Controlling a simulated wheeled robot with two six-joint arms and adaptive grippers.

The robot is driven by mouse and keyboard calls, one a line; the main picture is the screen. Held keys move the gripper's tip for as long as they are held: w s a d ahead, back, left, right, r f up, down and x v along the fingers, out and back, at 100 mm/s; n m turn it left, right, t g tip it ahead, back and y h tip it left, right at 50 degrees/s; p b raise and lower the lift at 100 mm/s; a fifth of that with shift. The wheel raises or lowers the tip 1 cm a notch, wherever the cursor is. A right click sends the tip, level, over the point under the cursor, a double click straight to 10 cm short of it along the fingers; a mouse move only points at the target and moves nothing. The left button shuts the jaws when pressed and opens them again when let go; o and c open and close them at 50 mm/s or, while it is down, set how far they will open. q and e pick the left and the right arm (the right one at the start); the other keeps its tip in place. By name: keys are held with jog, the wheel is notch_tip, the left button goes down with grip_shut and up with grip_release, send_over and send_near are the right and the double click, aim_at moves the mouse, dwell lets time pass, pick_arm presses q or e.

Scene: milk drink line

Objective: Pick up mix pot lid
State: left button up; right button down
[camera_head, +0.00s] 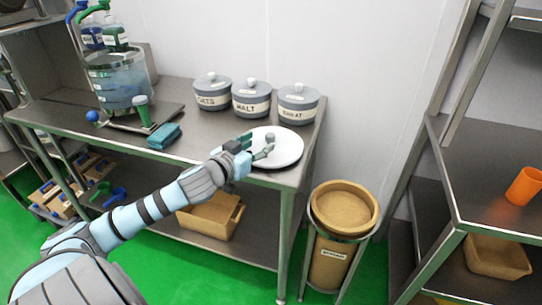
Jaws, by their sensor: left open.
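The mix pot lid (288,150) looks like a white round disc with a small grey knob (270,138) and lies flat near the right end of the steel table. My left gripper (260,147) is open, with its fingers over the left part of the lid, close to the knob. I cannot tell whether a finger touches the knob or the lid. The gripper and hand hide the lid's left edge. My right gripper is not in view.
Grey pots (252,103) labelled OATS, MALT and a third word stand behind the lid. A brown bin (331,262) stands right of the table (205,148).

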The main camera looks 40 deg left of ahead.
aim_at(268, 138)
pick_arm(q)
jog(key=b+x, duration=0.1)
jog(key=x, duration=0.4)
jog(key=shift+w+b, duration=0.15)
jog(key=shift+b, duration=0.2)
jog(key=shift+r, duration=0.1)
jog(key=c, duration=0.6)
grip_shut()
